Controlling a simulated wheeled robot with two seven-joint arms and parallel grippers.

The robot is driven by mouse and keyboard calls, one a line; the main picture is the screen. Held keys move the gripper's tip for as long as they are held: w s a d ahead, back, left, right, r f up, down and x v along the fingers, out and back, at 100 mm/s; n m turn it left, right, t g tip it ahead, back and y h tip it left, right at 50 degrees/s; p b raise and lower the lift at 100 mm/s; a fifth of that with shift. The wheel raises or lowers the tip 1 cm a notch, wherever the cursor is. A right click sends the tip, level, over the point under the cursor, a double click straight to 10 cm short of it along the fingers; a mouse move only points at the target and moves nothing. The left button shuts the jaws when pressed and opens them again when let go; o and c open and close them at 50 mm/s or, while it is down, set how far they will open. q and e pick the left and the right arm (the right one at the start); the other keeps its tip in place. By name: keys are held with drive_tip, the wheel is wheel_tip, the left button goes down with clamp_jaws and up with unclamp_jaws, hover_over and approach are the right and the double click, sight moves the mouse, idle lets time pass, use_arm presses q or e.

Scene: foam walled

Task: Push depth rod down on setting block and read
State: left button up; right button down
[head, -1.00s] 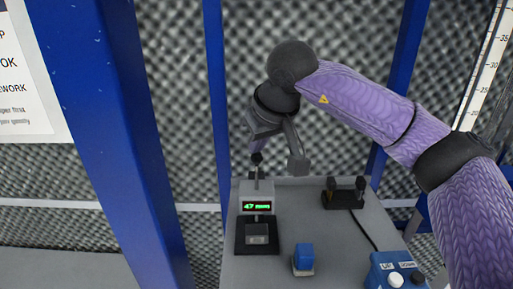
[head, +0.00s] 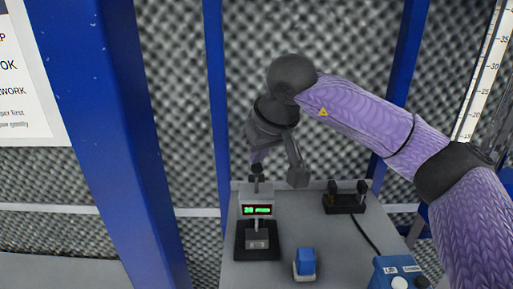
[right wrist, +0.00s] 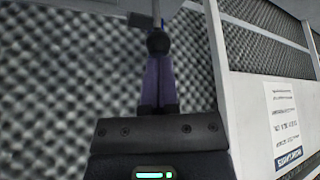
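The depth gauge (head: 257,195) is a grey box with a small green display on a black base (head: 242,252). The display (head: 257,210) seems to read 28 mm, but the first digits are blurred. A grey block (head: 257,239) sits on the base under the box. A thin rod with a black knob (head: 257,169) stands up from the box; the knob also shows in the right wrist view (right wrist: 158,42). My right gripper (head: 257,157) is above the gauge, its purple fingers together and their tips at the knob. My left gripper is out of view.
A blue block (head: 305,260) sits on a small stand right of the gauge. A black holder (head: 345,200) is at the back right. A blue button box (head: 398,272) with a cable is at the front right. Blue posts (head: 110,120) stand left of the table.

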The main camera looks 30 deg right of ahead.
wheel_tip(320, 180, up, 5)
drive_tip(key=p, duration=0.4)
drive_tip(key=shift+r+p, duration=0.1)
drive_tip(key=shift+p, duration=0.3)
